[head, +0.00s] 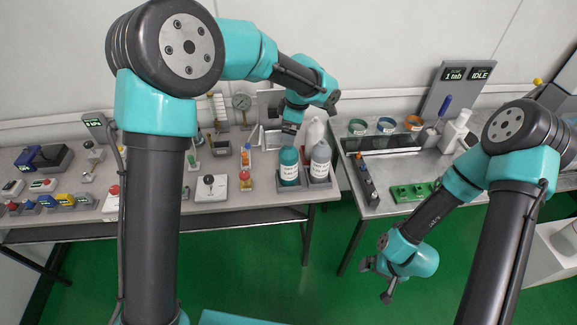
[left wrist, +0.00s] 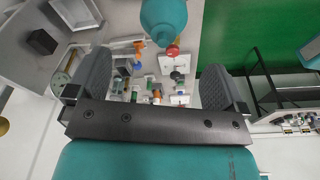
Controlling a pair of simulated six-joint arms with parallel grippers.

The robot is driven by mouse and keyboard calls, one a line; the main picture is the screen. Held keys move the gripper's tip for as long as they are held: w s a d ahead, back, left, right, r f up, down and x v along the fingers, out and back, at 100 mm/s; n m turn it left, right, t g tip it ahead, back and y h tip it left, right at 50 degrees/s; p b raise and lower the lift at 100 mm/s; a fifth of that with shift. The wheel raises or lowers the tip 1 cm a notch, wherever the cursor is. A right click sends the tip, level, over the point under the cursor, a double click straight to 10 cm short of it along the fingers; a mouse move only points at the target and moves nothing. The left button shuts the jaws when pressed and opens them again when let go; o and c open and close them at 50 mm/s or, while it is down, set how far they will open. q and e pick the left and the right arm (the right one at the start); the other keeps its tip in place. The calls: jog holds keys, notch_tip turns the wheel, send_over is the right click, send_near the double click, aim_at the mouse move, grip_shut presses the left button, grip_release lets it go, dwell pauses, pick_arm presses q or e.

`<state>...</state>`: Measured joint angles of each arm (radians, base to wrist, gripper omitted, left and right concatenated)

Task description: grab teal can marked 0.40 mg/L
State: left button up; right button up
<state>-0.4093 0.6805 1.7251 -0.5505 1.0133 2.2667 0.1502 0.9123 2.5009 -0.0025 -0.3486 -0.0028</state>
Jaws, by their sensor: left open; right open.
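A teal can (head: 289,168) with a white label stands upright near the right end of the left bench. Its label is too small to read with certainty. A teal rounded object, seemingly this can (left wrist: 164,18), shows at the top of the left wrist view, past the fingertips. My left gripper (head: 291,128) is above and just behind the teal can in the head view; in its wrist view the gripper (left wrist: 155,65) is open with nothing between its fingers. My right gripper (head: 377,281) is open and empty, low in front of the right bench.
The right bench holds a green board (head: 412,191).

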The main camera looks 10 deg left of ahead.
aim_at(288, 148)
pick_arm(q)
jog(key=shift+a+f, duration=0.15)
jog(key=shift+f, duration=0.65)
jog(key=shift+a+f, duration=0.1)
jog(key=shift+f, duration=0.7)
jog(key=shift+s+a+f, duration=0.1)
jog(key=shift+a+f, duration=0.1)
jog(key=shift+f, duration=1.1)
jog(key=shift+s+a+f, duration=0.1)
jog(key=shift+a+f, duration=0.05)
jog(key=shift+f, duration=1.15)
jog(key=c, duration=1.5)
jog(key=shift+c, duration=0.2)
jog(key=shift+r, duration=0.1)
